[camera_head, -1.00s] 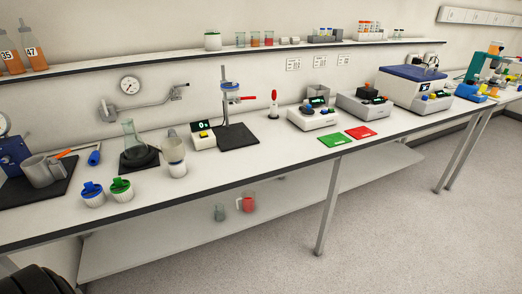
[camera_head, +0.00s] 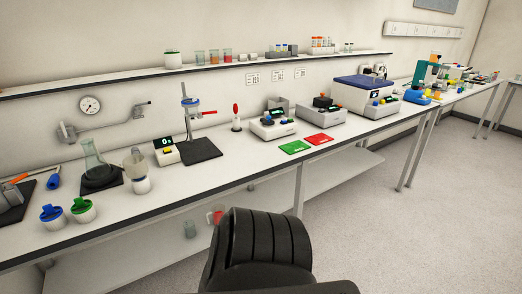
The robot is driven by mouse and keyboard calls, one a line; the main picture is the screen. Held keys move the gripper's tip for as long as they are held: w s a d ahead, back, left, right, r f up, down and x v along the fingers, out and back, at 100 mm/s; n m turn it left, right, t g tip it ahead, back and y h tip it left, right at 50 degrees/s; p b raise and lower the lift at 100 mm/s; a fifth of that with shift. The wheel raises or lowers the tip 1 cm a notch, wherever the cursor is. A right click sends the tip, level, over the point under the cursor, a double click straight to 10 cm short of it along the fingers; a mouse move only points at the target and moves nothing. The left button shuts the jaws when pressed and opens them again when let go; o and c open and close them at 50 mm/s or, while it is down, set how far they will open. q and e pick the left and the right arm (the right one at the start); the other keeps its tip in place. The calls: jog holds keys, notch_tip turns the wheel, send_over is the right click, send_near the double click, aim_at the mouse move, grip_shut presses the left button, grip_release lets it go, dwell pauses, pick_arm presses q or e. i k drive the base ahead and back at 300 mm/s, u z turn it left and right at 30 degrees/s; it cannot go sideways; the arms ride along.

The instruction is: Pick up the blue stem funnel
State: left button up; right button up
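A blue-topped white cup (camera_head: 52,217) stands near the front edge of the bench at the far left. Its blue top (camera_head: 52,212) looks like a funnel seated in the cup, but it is too small to be sure which way its stem points. A similar green-topped cup (camera_head: 83,210) stands just to its right. A small blue object (camera_head: 54,181) lies on the bench behind them. Neither gripper's fingertips show. A dark ridged part of my own arm fills the bottom middle, well to the right of the cups.
A flask (camera_head: 93,161) on a dark pad and a pale jar (camera_head: 139,172) stand behind the cups. A clamp stand (camera_head: 187,125), green mat (camera_head: 294,147) and red mat (camera_head: 319,139) are further right. The bench front between the cups and the mats is mostly clear.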

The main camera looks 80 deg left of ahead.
aim_at(135, 166)
jog(key=z, duration=0.1)
jog(key=k, duration=1.4)
jog(key=u, duration=0.3)
